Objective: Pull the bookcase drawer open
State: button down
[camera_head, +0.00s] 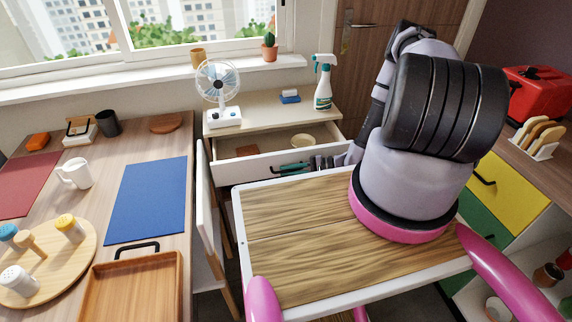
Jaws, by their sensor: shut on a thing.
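The bookcase (262,107) stands below the window, with a pale wood top and a white front. Its top drawer (250,170) is pulled out, so its inside shows. A brown block (247,150) and a cream bowl (303,141) lie in it. My arm comes in from the right and hides the right end of the drawer and part of the gripper.
A fan (218,88), a blue sponge (289,97) and a spray bottle (323,82) stand on the bookcase. A white chair (207,210) is close to the drawer's left front. A desk (95,190) with several objects fills the left.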

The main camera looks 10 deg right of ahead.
jog(key=shift+s+d, duration=0.1)
jog(key=shift+s, duration=0.15)
jog(key=c, duration=1.2)
grip_release()
jog(key=shift+d, duration=0.1)
jog(key=v, duration=1)
jog(key=shift+d, duration=0.3)
jog(key=shift+s, duration=0.1)
